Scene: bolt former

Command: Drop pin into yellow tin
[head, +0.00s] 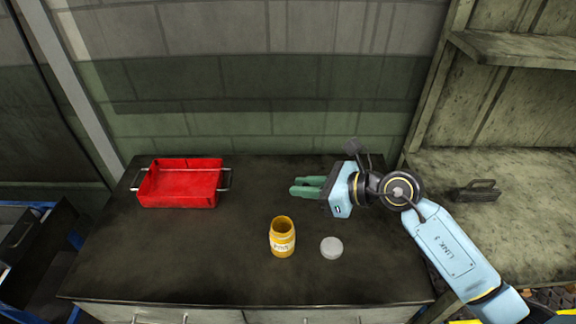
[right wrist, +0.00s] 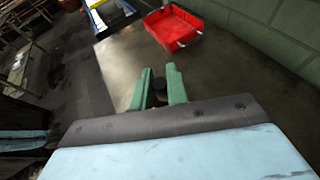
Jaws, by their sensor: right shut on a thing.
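The yellow tin (head: 283,242) stands upright and open on the dark table, front of centre. My right gripper (head: 300,187) is behind it and slightly to its right, its green fingers pointing left. In the right wrist view the fingers of my right gripper (right wrist: 161,82) are shut on a small dark piece, seemingly the pin (right wrist: 159,86). Most of the pin is hidden by the fingers, and I cannot make it out in the head view. The tin is outside the right wrist view. My left gripper is not in view.
A round grey lid (head: 331,247) lies right of the tin. A red tray (head: 178,201) with metal handles sits at the table's back left; it also shows in the wrist view (right wrist: 174,42). A shelf unit (head: 515,165) stands at the right. The table (head: 215,255) is clear left of the tin.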

